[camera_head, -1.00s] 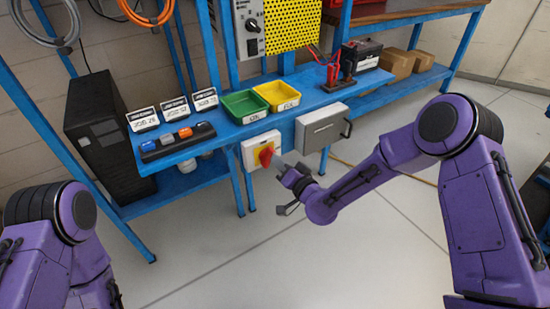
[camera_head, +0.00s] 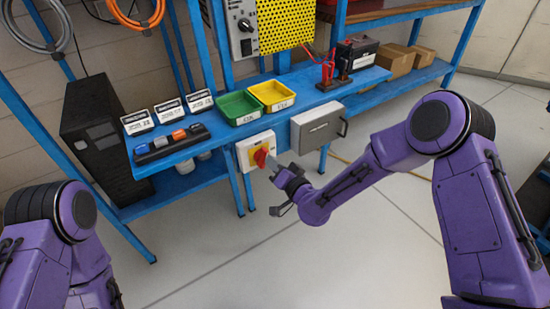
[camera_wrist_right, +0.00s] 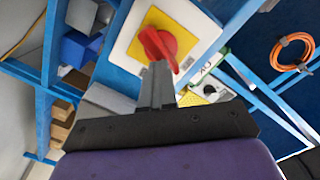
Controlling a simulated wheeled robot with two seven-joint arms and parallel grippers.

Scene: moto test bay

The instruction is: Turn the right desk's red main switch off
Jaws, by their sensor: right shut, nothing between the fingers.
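The red main switch (camera_head: 260,157) is a rotary knob on a yellow plate in a white box (camera_head: 244,152), below the front edge of the blue desk (camera_head: 215,145). In the right wrist view the red knob (camera_wrist_right: 158,46) is just ahead of the fingertips, its bar slanting from upper left to lower right on the yellow plate (camera_wrist_right: 184,37). My right gripper (camera_head: 273,167) is shut and empty, its tips at the knob's lower part in the wrist view (camera_wrist_right: 157,68). Whether they touch is unclear. My left arm shows at the lower left; its gripper is out of view.
A grey metal box (camera_head: 318,128) hangs right of the switch. Green (camera_head: 238,108) and yellow (camera_head: 272,95) trays, a rocker-switch strip (camera_head: 172,143) and red clamps stand on the desk. A black cabinet (camera_head: 100,140) stands left. The floor in front is clear.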

